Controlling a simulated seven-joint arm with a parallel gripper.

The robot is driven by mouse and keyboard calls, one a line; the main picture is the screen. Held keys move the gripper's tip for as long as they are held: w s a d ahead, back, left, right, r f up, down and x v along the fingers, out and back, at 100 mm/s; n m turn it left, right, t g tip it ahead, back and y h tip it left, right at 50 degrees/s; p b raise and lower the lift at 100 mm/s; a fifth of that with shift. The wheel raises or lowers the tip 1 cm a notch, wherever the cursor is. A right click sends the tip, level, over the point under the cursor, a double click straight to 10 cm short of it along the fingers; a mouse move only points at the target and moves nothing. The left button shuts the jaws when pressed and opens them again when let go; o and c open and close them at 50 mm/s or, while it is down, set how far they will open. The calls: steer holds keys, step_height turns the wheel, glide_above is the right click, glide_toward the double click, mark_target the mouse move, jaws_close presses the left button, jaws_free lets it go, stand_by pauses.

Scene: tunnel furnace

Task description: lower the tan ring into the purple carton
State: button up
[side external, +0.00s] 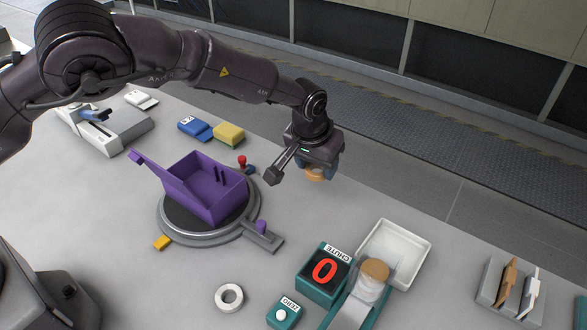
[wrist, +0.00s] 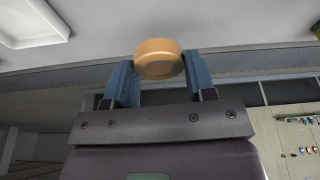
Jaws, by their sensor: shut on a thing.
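The tan ring (wrist: 159,60) is gripped between the two blue fingers of my gripper (wrist: 158,75) in the wrist view. In the side external view the tan ring (side external: 314,173) hangs under my gripper (side external: 316,167), above the far edge of the table and well clear of its top. The purple carton (side external: 207,187) is open at the top and stands upright on a dark round turntable (side external: 170,213), with its lid flap folded out to the left. My gripper is to the right of the carton and apart from it. The carton's floor is partly hidden.
A red-topped knob (side external: 242,160) stands just behind the carton. A purple-knobbed lever (side external: 262,232) sticks out of the turntable at front right. A teal chute box (side external: 322,272), a white tray (side external: 394,250) and a white ring (side external: 229,297) are nearer. Blue and yellow blocks (side external: 229,134) lie behind.

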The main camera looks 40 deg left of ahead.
steer(key=shift+n, duration=0.4)
steer(key=r, duration=0.1)
steer(key=a+r, duration=0.1)
steer(key=s+a+r, duration=0.1)
steer(key=r, duration=0.1)
steer(key=shift+a, duration=0.1)
steer(key=s+a+r+n+y, duration=0.1)
steer(key=s+a+r+n, duration=0.2)
steer(key=a, duration=0.1)
steer(key=n+g+y, duration=0.2)
steer(key=n+g, duration=0.1)
steer(key=n, duration=1)
glide_above(217, 191)
steer(key=s+d, duration=0.2)
steer(key=d, duration=0.1)
steer(key=shift+d+f+x, duration=0.1)
steer(key=shift+d+x, duration=0.3)
steer(key=shift+x, duration=1.45)
steer(key=shift+d+f+x, duration=0.1)
steer(key=shift+d+x, duration=0.3)
steer(key=shift+x, duration=1.4)
steer(key=shift+d+f+x, duration=0.15)
steer(key=shift+d+x, duration=0.3)
steer(key=shift+x, duration=1.4)
steer(key=shift+f, duration=0.45)
steer(key=o, duration=0.8)
steer(key=c, duration=0.4)
